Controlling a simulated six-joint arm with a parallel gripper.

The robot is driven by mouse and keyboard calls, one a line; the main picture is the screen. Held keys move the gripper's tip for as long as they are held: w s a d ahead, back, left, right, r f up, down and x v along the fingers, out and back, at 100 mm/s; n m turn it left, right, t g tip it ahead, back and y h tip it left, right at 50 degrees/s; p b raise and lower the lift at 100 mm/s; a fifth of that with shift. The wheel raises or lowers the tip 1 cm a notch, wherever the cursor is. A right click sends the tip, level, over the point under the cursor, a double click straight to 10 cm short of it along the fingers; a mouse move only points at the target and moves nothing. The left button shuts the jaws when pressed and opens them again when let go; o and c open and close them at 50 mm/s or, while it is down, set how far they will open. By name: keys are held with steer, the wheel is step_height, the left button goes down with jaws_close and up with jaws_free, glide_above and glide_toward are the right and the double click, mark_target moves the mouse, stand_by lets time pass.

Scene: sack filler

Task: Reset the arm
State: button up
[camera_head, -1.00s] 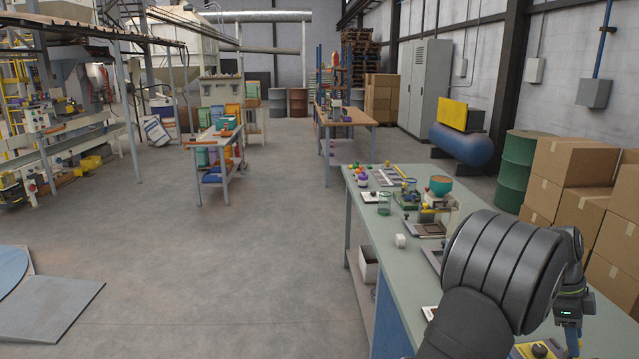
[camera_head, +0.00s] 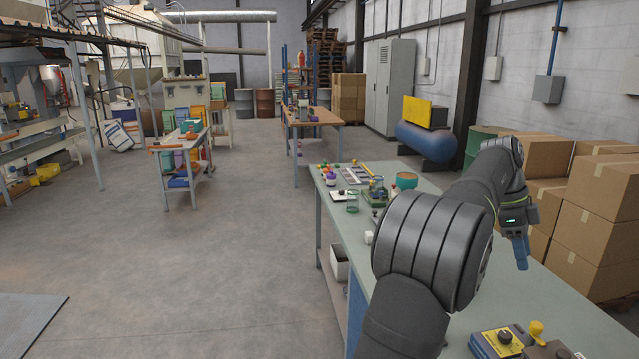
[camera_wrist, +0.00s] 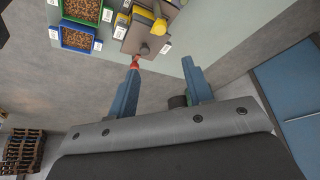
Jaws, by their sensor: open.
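My gripper (camera_head: 520,252) hangs over the green-topped workbench (camera_head: 575,300) at the right in the head view, at the end of my dark arm. In the wrist view my gripper (camera_wrist: 162,64) shows two blue fingers spread apart with nothing between them. A small red thing shows at the left fingertip; I cannot tell whether it touches. Beyond the fingertips is a control box (camera_wrist: 148,38) with a dark knob and a yellow knob. The box also shows at the near edge of the bench in the head view (camera_head: 497,343).
Two bins of brown pellets, one blue (camera_wrist: 82,10) and one green-edged (camera_wrist: 77,38), stand beside the box. Stacked cartons (camera_head: 600,220) line the bench's right side. My arm hides the middle of the bench. The floor (camera_head: 240,260) to the left is clear.

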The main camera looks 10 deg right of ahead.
mark_target(537, 325)
steer(key=x, duration=1.7)
steer(key=shift+s+d, duration=0.1)
steer(key=shift+r+n+h, duration=0.1)
steer(key=shift+n+h, duration=0.2)
steer(key=shift+n, duration=0.3)
steer(key=shift+s+n+t, duration=0.1)
steer(key=shift+n+t, duration=0.5)
steer(key=shift+n, duration=0.6)
steer(key=n+t, duration=0.1)
steer(key=n, duration=0.4)
steer(key=shift+s+t+h, duration=0.1)
steer(key=shift+t+h, duration=0.3)
steer(key=n+t, duration=0.1)
steer(key=n, duration=0.3)
steer(key=shift+s+n+t, duration=0.15)
steer(key=shift+n+t, duration=0.15)
steer(key=shift+t, duration=0.1)
steer(key=shift+s+n+t+y, duration=0.1)
steer(key=shift+n+t+y, duration=0.4)
steer(key=shift+n, duration=1.3)
